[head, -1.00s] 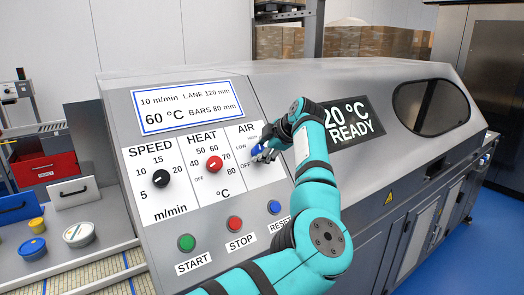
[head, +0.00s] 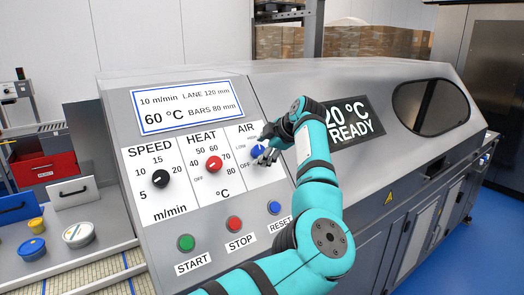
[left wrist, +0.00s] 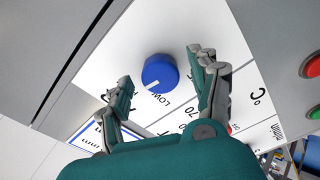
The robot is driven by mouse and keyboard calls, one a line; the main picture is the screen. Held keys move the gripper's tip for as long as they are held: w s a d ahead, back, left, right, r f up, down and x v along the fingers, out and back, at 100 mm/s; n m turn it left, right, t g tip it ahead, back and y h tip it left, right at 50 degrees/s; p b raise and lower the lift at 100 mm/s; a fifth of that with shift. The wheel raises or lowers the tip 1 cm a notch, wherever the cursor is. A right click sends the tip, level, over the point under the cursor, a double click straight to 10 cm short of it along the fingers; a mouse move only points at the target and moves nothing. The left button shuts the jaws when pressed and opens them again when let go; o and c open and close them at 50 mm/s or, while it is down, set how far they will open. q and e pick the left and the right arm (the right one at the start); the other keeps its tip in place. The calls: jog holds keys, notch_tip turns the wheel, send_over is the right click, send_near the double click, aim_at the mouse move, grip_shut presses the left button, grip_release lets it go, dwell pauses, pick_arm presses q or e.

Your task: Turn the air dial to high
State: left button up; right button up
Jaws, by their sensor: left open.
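The blue air dial (head: 257,151) sits on the white AIR label of the sloped panel, partly hidden by my fingers in the head view. In the left wrist view the dial (left wrist: 160,72) shows whole, its white mark pointing down-left, near the word LOW. My left gripper (head: 264,148) is at the panel and open. In the left wrist view the left gripper (left wrist: 161,68) has one finger on each side of the dial, with visible gaps. The HIGH label is hard to read behind the gripper. My right gripper is not in view.
The red heat dial (head: 213,163) and black speed dial (head: 161,179) are left of the air dial. Below are the green start (head: 186,242), red stop (head: 235,224) and blue reset (head: 274,207) buttons. A dark display (head: 348,122) reads 20 °C READY.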

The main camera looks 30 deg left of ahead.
pick_arm(q)
jog(key=v, duration=1.1)
jog(key=shift+d, duration=0.25)
jog(key=shift+r, duration=0.1)
jog(key=shift+a, duration=0.15)
